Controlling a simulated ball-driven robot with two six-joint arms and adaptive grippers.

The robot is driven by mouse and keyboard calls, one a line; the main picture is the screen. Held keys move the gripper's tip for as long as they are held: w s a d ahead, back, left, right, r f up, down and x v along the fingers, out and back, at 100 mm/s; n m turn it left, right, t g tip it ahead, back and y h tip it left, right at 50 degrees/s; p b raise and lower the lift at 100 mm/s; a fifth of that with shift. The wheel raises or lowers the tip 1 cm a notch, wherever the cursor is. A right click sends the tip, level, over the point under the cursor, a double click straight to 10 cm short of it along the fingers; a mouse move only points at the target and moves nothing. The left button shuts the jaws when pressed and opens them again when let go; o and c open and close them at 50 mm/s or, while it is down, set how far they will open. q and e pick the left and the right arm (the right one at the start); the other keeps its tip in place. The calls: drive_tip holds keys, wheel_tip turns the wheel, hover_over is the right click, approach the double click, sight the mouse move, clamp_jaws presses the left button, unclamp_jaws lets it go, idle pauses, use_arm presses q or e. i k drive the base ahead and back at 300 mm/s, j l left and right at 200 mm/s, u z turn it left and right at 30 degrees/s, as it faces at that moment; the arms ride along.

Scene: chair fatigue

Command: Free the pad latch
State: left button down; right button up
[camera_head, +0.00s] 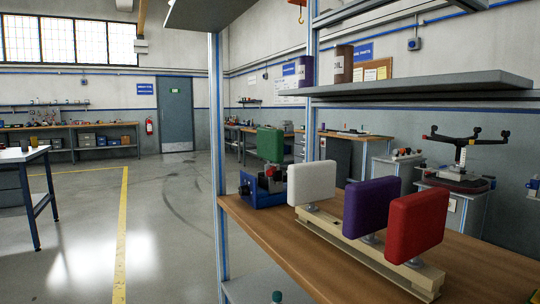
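A green pad (270,144) stands upright on a blue fixture (262,192) at the left end of the wooden bench (270,236). Grey and red parts sit on the fixture below the pad; I cannot tell which of them is the latch. A white pad (311,182), a purple pad (370,207) and a red pad (416,225) stand in a row on a pale wooden rack (362,250) in front of the fixture. The white pad stands near the fixture's right side in the picture. Neither of my grippers shows.
Grey posts (216,150) and a shelf (422,84) frame the bench, with two cans above. A chair base (462,165) stands behind at right. Open floor (160,230) with a yellow line lies left. A dark teal tip (277,297) shows at the bottom edge.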

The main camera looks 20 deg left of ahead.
sight(275, 167)
drive_tip(key=i+j+z, duration=0.25)
drive_tip(key=i+j, duration=0.6)
drive_tip(key=j, duration=0.15)
